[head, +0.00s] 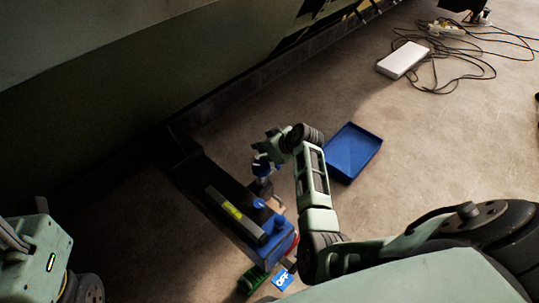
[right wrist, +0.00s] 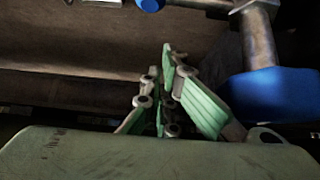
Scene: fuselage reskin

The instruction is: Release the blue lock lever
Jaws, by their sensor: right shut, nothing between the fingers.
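My right gripper (head: 266,153) reaches down over the far end of a dark machine with blue parts (head: 278,245). In the right wrist view its green fingers (right wrist: 166,95) are shut with nothing between them. A thick blue piece (right wrist: 275,95) on a metal shaft stands just right of the fingers, apart from them; it looks like the lock lever, but I cannot be sure.
A blue knob (head: 258,204) and a bar with a yellow-green vial (head: 231,211) sit on the machine. An OFF label (head: 283,280) and a green part (head: 252,281) are at its near end. A blue tray (head: 352,152) lies right. The dark green wall (head: 130,100) runs along the left.

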